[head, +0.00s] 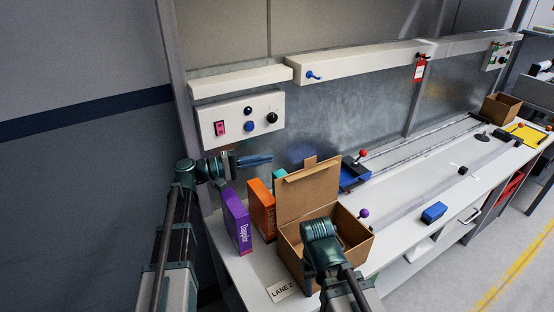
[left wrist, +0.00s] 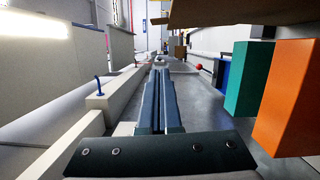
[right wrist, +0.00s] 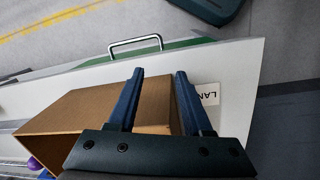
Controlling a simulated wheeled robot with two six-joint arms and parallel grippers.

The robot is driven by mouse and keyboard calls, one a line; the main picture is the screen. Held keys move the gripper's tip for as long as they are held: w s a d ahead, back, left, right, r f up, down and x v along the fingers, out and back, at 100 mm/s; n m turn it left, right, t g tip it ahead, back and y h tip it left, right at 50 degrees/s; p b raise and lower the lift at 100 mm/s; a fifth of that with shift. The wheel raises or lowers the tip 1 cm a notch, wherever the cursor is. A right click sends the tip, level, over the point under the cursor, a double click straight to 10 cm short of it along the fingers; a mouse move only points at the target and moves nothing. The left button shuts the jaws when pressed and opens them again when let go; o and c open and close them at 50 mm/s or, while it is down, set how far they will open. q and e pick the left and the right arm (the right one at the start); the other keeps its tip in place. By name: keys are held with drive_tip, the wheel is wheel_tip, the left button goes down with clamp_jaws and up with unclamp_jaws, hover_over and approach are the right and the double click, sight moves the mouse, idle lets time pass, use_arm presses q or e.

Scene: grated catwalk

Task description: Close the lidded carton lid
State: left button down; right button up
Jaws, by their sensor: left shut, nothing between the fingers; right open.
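The brown lidded carton (head: 355,241) stands on the bench with its lid (head: 309,190) raised upright at the back; its top is open. My left gripper (head: 262,160) is shut and empty, behind and left of the lid, apart from it. In the left wrist view its fingers (left wrist: 160,75) are together, and a brown panel, likely the lid (left wrist: 235,10), hangs at upper right. My right gripper (head: 312,272) is at the carton's near side and hides part of it. In the right wrist view its fingers (right wrist: 160,76) are spread over the carton (right wrist: 85,112); contact cannot be told.
A purple box (head: 237,221), an orange box (head: 262,207) and a teal box (head: 280,180) stand left of the carton. A blue tray (head: 352,176) lies behind it, a purple knob (head: 363,213) beside it. A control panel (head: 240,118) is on the wall.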

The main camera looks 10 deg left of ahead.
use_arm(q)
drive_tip(key=d, duration=1)
drive_tip(key=shift+r, duration=0.25)
drive_tip(key=shift+d, duration=0.15)
